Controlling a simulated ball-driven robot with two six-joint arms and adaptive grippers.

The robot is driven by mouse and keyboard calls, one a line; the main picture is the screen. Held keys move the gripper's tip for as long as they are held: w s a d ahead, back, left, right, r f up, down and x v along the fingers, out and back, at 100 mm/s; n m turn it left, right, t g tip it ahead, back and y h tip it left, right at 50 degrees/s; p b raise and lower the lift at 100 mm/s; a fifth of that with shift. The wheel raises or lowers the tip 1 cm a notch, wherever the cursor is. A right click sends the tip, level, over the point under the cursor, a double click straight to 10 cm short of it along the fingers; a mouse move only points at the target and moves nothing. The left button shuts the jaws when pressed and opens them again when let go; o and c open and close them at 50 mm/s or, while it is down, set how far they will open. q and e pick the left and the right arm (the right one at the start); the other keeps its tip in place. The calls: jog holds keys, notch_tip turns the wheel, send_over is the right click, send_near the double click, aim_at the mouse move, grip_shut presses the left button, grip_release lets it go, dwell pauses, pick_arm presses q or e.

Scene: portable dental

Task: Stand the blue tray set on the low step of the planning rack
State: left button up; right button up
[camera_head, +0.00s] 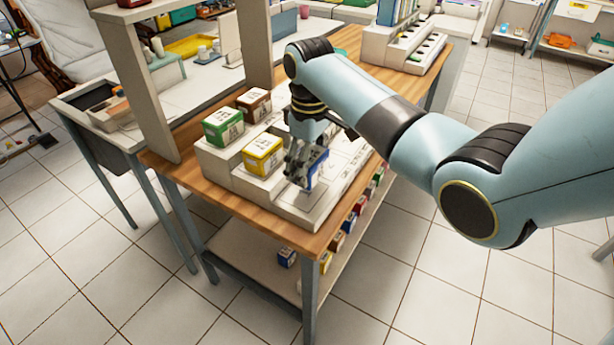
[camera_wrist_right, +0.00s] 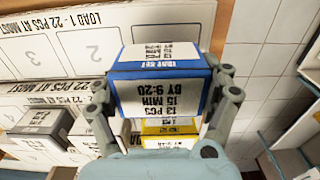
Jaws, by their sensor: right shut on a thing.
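The blue tray set (camera_head: 317,168) is a small box with a white label. It is between the fingers of my right gripper (camera_head: 305,165), over the front part of the pale stepped planning rack (camera_head: 300,205). In the right wrist view the blue tray set (camera_wrist_right: 160,62) fills the middle, with a finger pressed to each side, so my right gripper (camera_wrist_right: 163,88) is shut on it. Numbered slots and "LOAD 1 - 22 PCS AT MOST" (camera_wrist_right: 80,18) show behind it. I cannot tell whether its underside touches the step. My left gripper is not in view.
Green (camera_head: 223,126), brown (camera_head: 254,105) and yellow (camera_head: 263,154) boxes stand on the rack, left of my gripper. A beige post (camera_head: 140,80) rises at the wooden table's (camera_head: 190,178) left edge. Several coloured boxes (camera_head: 350,222) line the lower shelf.

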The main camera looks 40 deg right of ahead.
aim_at(306, 193)
jog(key=shift+a+f, duration=0.2)
jog(key=shift+a, duration=0.2)
jog(key=shift+s+a+f, duration=0.1)
jog(key=shift+f, duration=2)
jog(key=o, duration=1.3)
jog(key=shift+f, duration=0.1)
jog(key=shift+c, duration=0.2)
notch_tip(306, 193, up, 12)
jog(key=shift+r, duration=0.15)
